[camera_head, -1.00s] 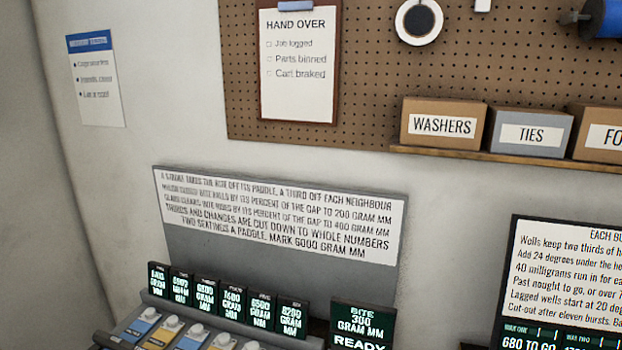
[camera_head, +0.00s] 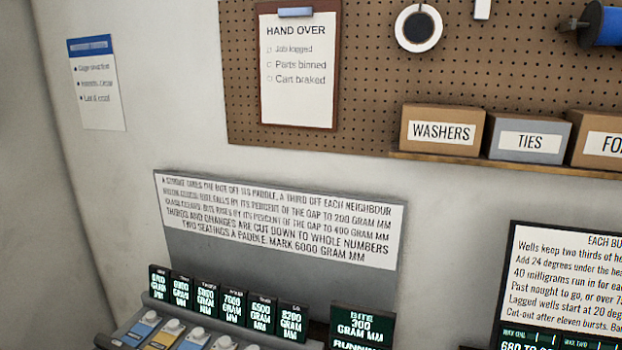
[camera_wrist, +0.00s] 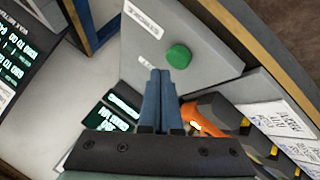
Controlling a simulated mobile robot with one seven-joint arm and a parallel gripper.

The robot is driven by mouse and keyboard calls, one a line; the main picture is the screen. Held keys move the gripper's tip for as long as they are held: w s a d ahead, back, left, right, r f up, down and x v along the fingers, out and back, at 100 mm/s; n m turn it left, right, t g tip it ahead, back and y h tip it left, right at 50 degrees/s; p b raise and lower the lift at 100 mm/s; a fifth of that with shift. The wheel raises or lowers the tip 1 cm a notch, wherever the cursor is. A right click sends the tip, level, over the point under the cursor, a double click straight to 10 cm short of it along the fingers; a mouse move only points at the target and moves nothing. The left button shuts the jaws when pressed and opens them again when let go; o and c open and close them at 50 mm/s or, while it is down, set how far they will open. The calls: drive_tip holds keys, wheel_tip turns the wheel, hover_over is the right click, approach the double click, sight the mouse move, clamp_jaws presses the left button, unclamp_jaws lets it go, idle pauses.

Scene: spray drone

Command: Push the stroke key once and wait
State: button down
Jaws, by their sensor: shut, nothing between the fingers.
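In the wrist view a round green key (camera_wrist: 178,56) stands on a grey panel (camera_wrist: 205,30). In the head view the dark display (camera_head: 361,328) reads "BITE 300 GRAM MM" and "RUNNING". A row of small green-lettered displays (camera_head: 230,305) stands left of it, above the paddle console. My gripper is outside the head view.
A grey rules board (camera_head: 280,220) stands behind the console. Another board with small displays (camera_head: 570,270) is at the right. Boxes marked WASHERS (camera_head: 441,130) and TIES (camera_head: 529,137) sit on a shelf. An orange object (camera_wrist: 203,120) lies right of my fingers.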

drive_tip(key=shift+r, duration=0.1)
wheel_tip(320, 180, up, 6)
drive_tip(key=p, duration=0.5)
idle(0.5)
drive_tip(key=w+a+r+m+t+y+b, duration=0.1)
drive_tip(key=w+r+t, duration=0.1)
drive_tip(key=w+r, duration=0.45)
drive_tip(key=w+a+r+m+t+y+b, duration=0.15)
drive_tip(key=w+r, duration=0.25)
drive_tip(key=r, duration=0.5)
wheel_tip(320, 180, up, 19)
drive_tip(key=w+t+b, duration=0.2)
drive_tip(key=w+t, duration=0.1)
drive_tip(key=t, duration=0.3)
drive_tip(key=s+d+r+t+y+b, duration=0.1)
drive_tip(key=s+r+t, duration=0.2)
drive_tip(key=r, duration=0.6)
drive_tip(key=s+d+r+t+y+b, duration=0.15)
drive_tip(key=s+r, duration=0.25)
drive_tip(key=r, duration=0.5)
drive_tip(key=s+r+t, duration=0.6)
drive_tip(key=s+r, duration=0.6)
drive_tip(key=r, duration=0.1)
drive_tip(key=shift+s+d+n, duration=0.25)
drive_tip(key=shift+s+n, duration=0.1)
